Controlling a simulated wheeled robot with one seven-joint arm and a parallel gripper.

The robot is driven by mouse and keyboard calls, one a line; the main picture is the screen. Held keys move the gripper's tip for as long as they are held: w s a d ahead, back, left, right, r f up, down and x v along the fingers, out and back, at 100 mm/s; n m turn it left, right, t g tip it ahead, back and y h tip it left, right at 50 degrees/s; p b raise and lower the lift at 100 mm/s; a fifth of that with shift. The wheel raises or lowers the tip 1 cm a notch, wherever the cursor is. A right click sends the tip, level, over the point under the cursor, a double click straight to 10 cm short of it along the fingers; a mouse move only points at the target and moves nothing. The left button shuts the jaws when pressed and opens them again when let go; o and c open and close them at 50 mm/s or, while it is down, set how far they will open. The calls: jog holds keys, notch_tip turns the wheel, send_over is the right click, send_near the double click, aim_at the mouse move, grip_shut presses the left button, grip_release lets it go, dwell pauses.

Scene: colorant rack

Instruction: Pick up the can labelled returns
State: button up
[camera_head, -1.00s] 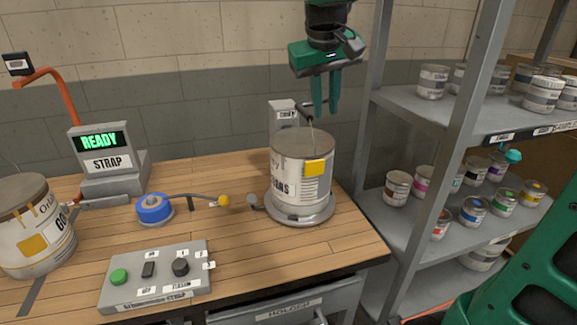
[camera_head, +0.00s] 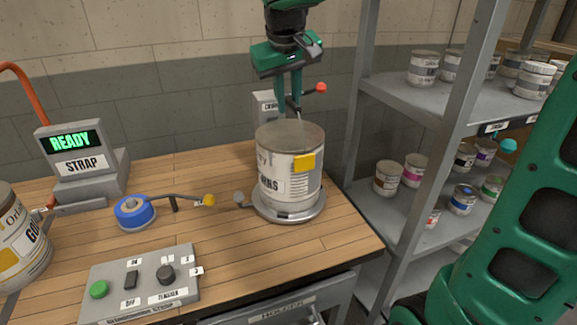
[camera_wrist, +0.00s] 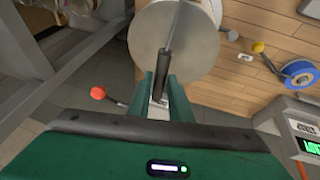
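A large grey-lidded can (camera_head: 290,165) stands upright on a round metal plate (camera_head: 290,207) at the bench's right. Its label ends in "RNS"; the rest is turned out of sight. A yellow square is on its side. The can's bail stands up with a black grip (camera_wrist: 164,65). My gripper (camera_head: 290,98) points down just above and behind the lid, beside the raised bail. In the wrist view, the grip lies between my two fingers (camera_wrist: 163,95), with a gap showing. My gripper looks open; contact with the grip cannot be told.
Another large can (camera_head: 18,240) stands at the left. A READY display (camera_head: 72,145), blue tape roll (camera_head: 134,212) and button panel (camera_head: 140,292) occupy the bench. A red-knobbed lever (camera_head: 320,88) sits close right of my fingers. A grey shelf with small cans (camera_head: 388,178) stands at the right.

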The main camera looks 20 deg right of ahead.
aim_at(290, 129)
jog(key=shift+s+x, duration=0.1)
jog(key=shift+x, duration=1.1)
jog(key=shift+s+x, duration=0.15)
jog(key=shift+x, duration=1.05)
grip_shut()
